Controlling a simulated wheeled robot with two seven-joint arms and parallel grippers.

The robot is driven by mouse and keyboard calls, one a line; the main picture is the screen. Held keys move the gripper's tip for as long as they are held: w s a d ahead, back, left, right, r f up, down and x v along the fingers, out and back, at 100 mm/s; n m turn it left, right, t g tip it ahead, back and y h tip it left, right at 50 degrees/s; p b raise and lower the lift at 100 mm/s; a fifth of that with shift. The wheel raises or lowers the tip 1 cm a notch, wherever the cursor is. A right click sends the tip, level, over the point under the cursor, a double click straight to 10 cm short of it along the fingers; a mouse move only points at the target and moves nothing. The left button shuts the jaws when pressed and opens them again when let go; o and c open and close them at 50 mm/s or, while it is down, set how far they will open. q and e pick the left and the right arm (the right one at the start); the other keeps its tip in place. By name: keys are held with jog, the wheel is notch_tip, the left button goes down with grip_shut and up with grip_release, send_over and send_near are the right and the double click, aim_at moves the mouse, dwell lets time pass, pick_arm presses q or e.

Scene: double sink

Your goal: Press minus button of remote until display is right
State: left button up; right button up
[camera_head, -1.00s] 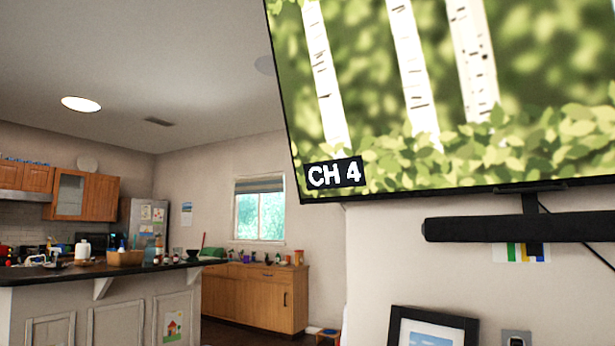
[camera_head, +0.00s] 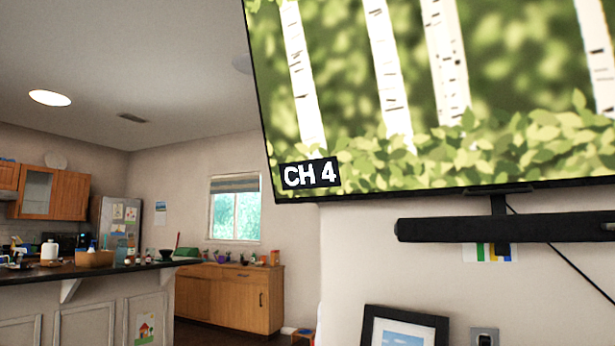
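A large wall-mounted television (camera_head: 480,95) fills the upper right of the head view. It shows pale birch trunks over green leaves. A black label at its lower left, the display (camera_head: 311,175), reads "CH 4" in white. The remote and its minus button are not in view. Neither of my grippers is in view, so I cannot see what they hold or touch.
A black soundbar (camera_head: 510,228) hangs below the television. A framed picture (camera_head: 404,330) and a wall outlet (camera_head: 485,338) are at the bottom. At left are a kitchen counter (camera_head: 60,272), a fridge (camera_head: 118,222), a wooden cabinet (camera_head: 232,295) and a window (camera_head: 235,210).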

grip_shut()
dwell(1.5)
